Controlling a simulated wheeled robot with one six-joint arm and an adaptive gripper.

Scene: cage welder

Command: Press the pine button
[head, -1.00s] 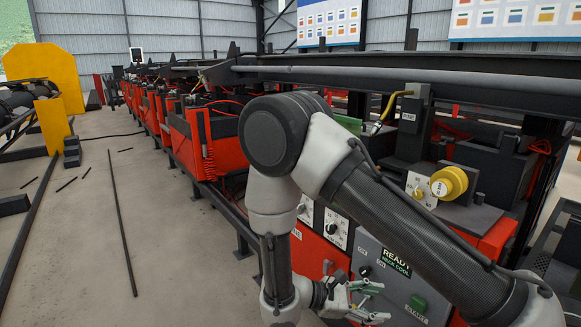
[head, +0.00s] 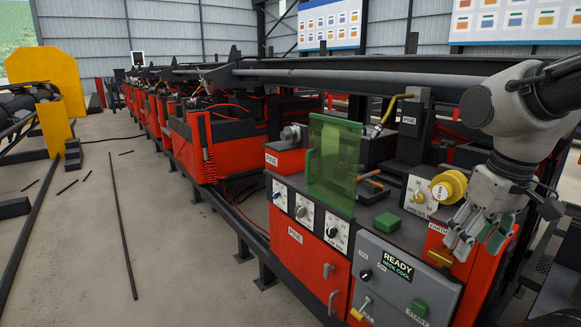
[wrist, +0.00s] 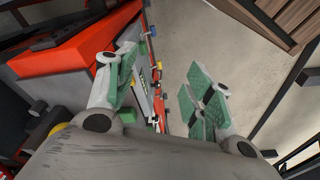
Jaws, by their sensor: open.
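My gripper (head: 468,235) is open and empty at the right, in front of the yellow knob and beside the red box end. In the wrist view its green-padded fingers (wrist: 160,90) stand wide apart with the floor between them. Small PINE labels show on the red cabinet (head: 295,236), on the dark post (head: 409,118) and by the green screen. A green block-like button (head: 387,222) sits on the dark top left of my gripper. Another green button (head: 419,307), marked START, is on the grey panel. I cannot tell which one is the pine button. Neither is touched.
A green see-through screen (head: 333,165) stands upright at the machine's front. A yellow knob (head: 448,187) and a white dial plate (head: 418,197) are close to my gripper. The grey panel (head: 405,280) has a READY display and a lever. Open floor (head: 170,250) lies left.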

